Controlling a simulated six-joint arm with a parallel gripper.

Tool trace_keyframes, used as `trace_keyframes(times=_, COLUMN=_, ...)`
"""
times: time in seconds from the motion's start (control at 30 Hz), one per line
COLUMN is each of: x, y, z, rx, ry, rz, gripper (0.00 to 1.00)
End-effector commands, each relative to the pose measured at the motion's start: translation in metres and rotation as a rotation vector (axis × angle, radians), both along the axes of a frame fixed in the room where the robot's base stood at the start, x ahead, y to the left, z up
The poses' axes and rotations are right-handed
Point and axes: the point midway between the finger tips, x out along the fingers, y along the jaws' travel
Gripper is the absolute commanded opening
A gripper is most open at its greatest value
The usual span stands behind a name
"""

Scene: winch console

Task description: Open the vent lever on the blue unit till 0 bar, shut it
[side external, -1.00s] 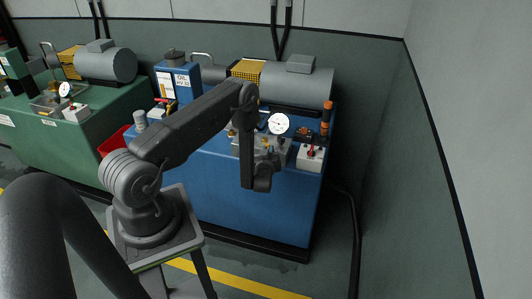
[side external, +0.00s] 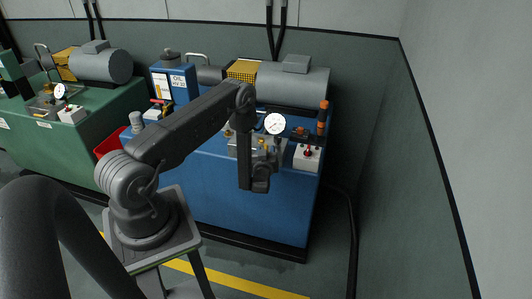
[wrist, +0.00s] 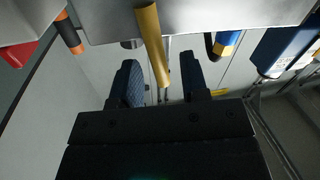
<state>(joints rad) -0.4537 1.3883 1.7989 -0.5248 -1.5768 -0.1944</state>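The blue unit (side external: 230,190) stands in the middle of the side view, with a white round pressure gauge (side external: 275,124) on top; its reading is too small to tell. My arm reaches over the unit's front, and the gripper is largely hidden there. In the wrist view my gripper (wrist: 160,66) is open, with two dark fingers with blue pads. A yellow lever (wrist: 150,42), which looks like the vent lever, reaches down between the fingers. Gaps show on both sides of it, so it is not gripped.
A white box with a red switch (side external: 307,155) and an orange-and-black post (side external: 322,118) stand right of the gauge. The blue oil tank (side external: 174,80) and a grey motor (side external: 295,86) stand behind. A green unit (side external: 70,135) is at left.

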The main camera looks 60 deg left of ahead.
Motion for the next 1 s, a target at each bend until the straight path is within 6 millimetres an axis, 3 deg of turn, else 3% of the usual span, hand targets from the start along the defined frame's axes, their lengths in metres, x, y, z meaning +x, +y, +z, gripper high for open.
trace_keyframes(times=0.37, x=-0.007, y=-0.012, z=0.000, rx=-0.002, ry=0.004, rz=-0.003, gripper=0.41)
trace_keyframes(times=0.8, x=-0.058, y=-0.089, z=0.003, rx=-0.001, ry=0.004, rz=-0.006, gripper=0.41)
trace_keyframes(times=1.0, x=-0.073, y=-0.110, z=0.004, rx=-0.001, ry=0.003, rz=-0.003, gripper=0.41)
